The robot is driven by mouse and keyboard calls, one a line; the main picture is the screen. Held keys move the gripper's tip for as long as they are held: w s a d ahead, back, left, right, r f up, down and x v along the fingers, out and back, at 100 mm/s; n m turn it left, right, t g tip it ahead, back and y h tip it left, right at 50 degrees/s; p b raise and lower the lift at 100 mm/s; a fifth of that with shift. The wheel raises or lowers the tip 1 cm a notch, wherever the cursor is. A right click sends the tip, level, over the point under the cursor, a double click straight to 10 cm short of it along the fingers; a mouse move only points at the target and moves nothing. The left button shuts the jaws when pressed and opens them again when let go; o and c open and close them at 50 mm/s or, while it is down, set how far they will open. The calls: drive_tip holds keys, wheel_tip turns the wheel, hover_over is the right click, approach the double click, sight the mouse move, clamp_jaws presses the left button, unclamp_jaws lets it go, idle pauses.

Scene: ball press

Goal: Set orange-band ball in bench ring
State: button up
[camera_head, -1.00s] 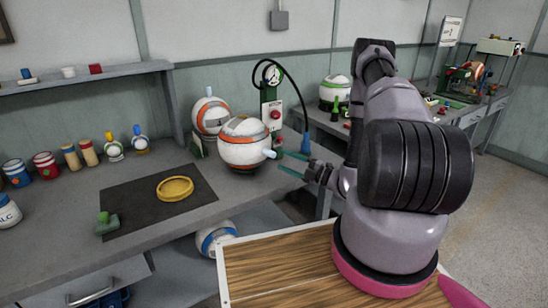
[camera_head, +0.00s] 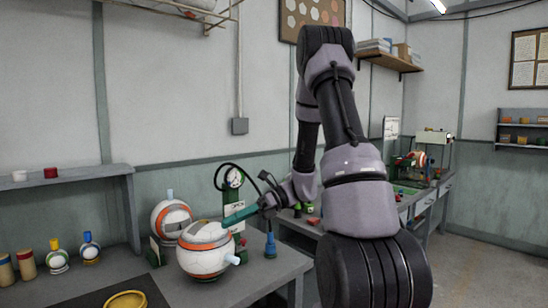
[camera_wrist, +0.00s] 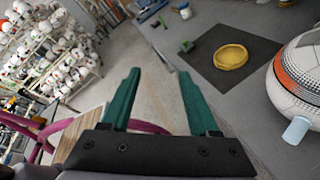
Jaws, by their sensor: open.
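A white ball with an orange band (camera_head: 205,262) sits on the bench, a pale blue stub pointing right. It also fills the right edge of the wrist view (camera_wrist: 302,85). A second orange-banded ball (camera_head: 172,222) stands behind it, its stub up. The yellow bench ring (camera_head: 125,301) lies on a dark mat and is cut off at the bottom; in the wrist view the ring (camera_wrist: 231,57) is whole and empty. My gripper (camera_head: 234,215) is at the upper right of the front ball, open and empty. Its green fingers (camera_wrist: 159,74) are spread, with the ball to their right.
A gauge post (camera_head: 234,190) with a black hose stands behind my gripper. A blue-based nozzle (camera_head: 270,243) is at the bench's right end.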

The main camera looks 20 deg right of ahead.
drive_tip(key=s+d+r+n+t+h, duration=0.3)
drive_tip(key=s+r+n+h, duration=0.3)
drive_tip(key=r+n, duration=0.3)
drive_tip(key=s+d+r+n+t+h, duration=0.3)
drive_tip(key=s+r+n+t+h, duration=0.2)
drive_tip(key=r+n, duration=0.5)
drive_tip(key=s+n+h, duration=0.1)
drive_tip(key=s, duration=0.1)
drive_tip(key=shift+s+h, duration=0.35)
drive_tip(key=shift+h, duration=0.05)
